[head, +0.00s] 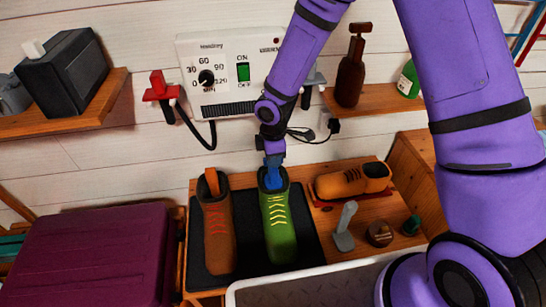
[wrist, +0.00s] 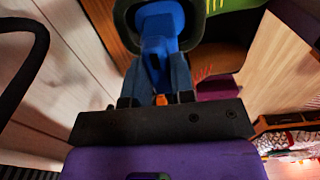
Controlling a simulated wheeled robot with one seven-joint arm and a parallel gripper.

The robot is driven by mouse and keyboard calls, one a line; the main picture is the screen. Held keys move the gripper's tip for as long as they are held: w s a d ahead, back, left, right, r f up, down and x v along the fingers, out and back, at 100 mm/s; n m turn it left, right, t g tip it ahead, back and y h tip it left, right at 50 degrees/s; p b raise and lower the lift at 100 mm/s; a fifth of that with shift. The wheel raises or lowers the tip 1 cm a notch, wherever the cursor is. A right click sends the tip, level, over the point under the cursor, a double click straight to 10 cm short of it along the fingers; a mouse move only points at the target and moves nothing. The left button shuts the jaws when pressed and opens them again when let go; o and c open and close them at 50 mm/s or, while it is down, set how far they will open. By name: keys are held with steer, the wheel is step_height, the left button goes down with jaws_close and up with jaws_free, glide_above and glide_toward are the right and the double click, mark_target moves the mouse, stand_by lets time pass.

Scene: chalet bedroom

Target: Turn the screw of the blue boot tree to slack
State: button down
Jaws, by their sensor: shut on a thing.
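The blue boot tree (head: 271,180) sits in the opening of the green boot (head: 279,226), which stands upright on a black mat (head: 304,218). In the wrist view the blue boot tree (wrist: 161,30) rises from the green boot's dark collar (wrist: 125,18). My gripper (head: 272,160) is above the green boot, at the top of the blue tree. In the wrist view my gripper (wrist: 158,88) is shut on the blue tree's end, with a finger on each side. A small orange part (wrist: 160,99) shows between the fingers. The screw itself is not clearly seen.
A brown boot (head: 217,237) with an orange tree stands just left on the mat. An orange shoe (head: 352,181), a grey tool (head: 345,228) and small pots (head: 379,234) lie to the right. A control box (head: 232,75) hangs behind, with a looped cable. A maroon case (head: 87,258) is at left.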

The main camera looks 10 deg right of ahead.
steer(key=c, duration=1)
jaws_free()
steer(key=shift+o, duration=0.2)
step_height(320, 180, up, 11)
